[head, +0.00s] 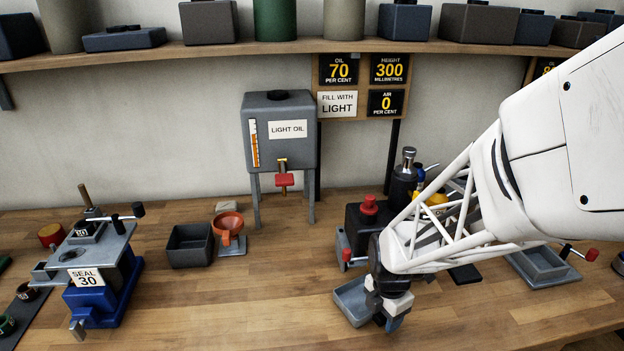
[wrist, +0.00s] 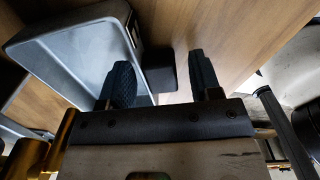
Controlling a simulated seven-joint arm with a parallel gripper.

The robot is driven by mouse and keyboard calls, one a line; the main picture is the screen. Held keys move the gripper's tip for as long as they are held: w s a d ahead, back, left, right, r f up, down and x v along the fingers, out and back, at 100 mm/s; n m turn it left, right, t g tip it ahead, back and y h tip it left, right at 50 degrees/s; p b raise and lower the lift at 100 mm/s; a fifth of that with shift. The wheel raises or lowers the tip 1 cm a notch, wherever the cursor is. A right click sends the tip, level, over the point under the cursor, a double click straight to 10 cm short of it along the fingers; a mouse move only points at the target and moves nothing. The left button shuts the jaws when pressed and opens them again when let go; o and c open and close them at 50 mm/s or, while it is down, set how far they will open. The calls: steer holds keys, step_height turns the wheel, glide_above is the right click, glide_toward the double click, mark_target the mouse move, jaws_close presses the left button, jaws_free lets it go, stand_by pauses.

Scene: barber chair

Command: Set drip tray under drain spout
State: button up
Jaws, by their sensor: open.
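A shallow blue-grey tray (head: 350,301), which looks like the drip tray, lies on the bench in front of a dark pump-like unit (head: 362,222) with a red cap. My gripper (head: 392,322) is low at the tray's right side, pointing down. In the wrist view the gripper (wrist: 160,75) is open. The tray (wrist: 85,55) is at the left there, its right wall by the left finger; the right finger is outside the tray. I cannot tell whether either finger touches it. I cannot make out the drain spout; my arm hides part of the unit.
A light oil tank (head: 278,135) with a red tap stands behind. A dark open bin (head: 190,246) and an orange funnel (head: 229,226) are left of it. The front middle bench is clear.

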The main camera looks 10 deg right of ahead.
step_height(320, 180, up, 12)
stand_by(0.6)
stand_by(0.6)
steer(key=s+a+r+m+t, duration=0.2)
steer(key=s+r+m, duration=0.8)
steer(key=m, duration=1.2)
steer(key=shift+s+a+r+m+t, duration=0.2)
steer(key=shift+s+a+m+t, duration=0.15)
steer(key=shift+a, duration=0.7)
